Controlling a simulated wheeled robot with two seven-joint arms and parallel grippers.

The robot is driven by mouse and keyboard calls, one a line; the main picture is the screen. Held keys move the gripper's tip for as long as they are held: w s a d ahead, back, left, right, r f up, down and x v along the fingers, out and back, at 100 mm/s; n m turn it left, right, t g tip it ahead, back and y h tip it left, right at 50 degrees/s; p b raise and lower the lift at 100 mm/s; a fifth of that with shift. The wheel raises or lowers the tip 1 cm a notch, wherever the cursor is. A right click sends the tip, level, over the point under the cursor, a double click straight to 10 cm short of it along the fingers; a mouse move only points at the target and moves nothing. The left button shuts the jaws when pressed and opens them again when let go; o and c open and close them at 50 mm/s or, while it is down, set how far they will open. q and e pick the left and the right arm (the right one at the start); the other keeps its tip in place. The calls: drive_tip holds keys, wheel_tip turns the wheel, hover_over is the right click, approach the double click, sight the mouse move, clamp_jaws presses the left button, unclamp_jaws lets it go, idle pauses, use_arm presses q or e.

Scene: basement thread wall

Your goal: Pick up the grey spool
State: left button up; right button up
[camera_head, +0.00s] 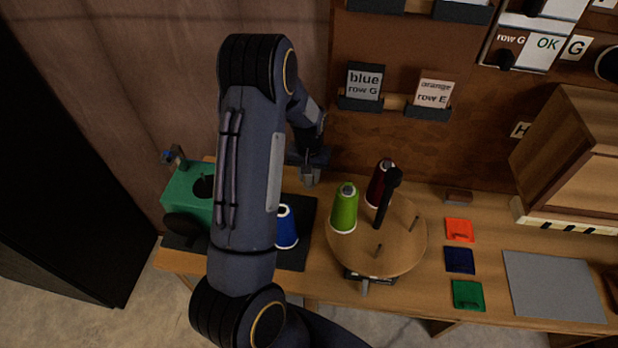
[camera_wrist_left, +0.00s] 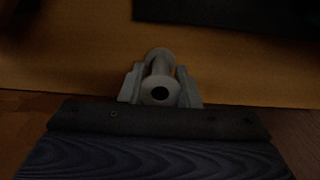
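The grey spool (camera_wrist_left: 159,92) stands between the two fingers of my left gripper (camera_wrist_left: 160,83) in the left wrist view. In the head view my left gripper (camera_head: 310,172) points down at the back of the workbench, by the wall. The grey spool shows only as a small pale shape there, largely hidden by the gripper. My right gripper is not in view.
A round wooden turntable (camera_head: 405,245) holds a green cone (camera_head: 344,212), a dark red cone (camera_head: 377,184) and a dark post. A blue cone (camera_head: 286,228) stands on a dark mat (camera_head: 297,258). A green machine (camera_head: 187,190) is left. Coloured tiles and a grey plate (camera_head: 553,287) lie right.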

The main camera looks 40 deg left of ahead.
use_arm(q)
drive_tip(key=shift+c, duration=1.3)
drive_tip(key=shift+r, duration=0.1)
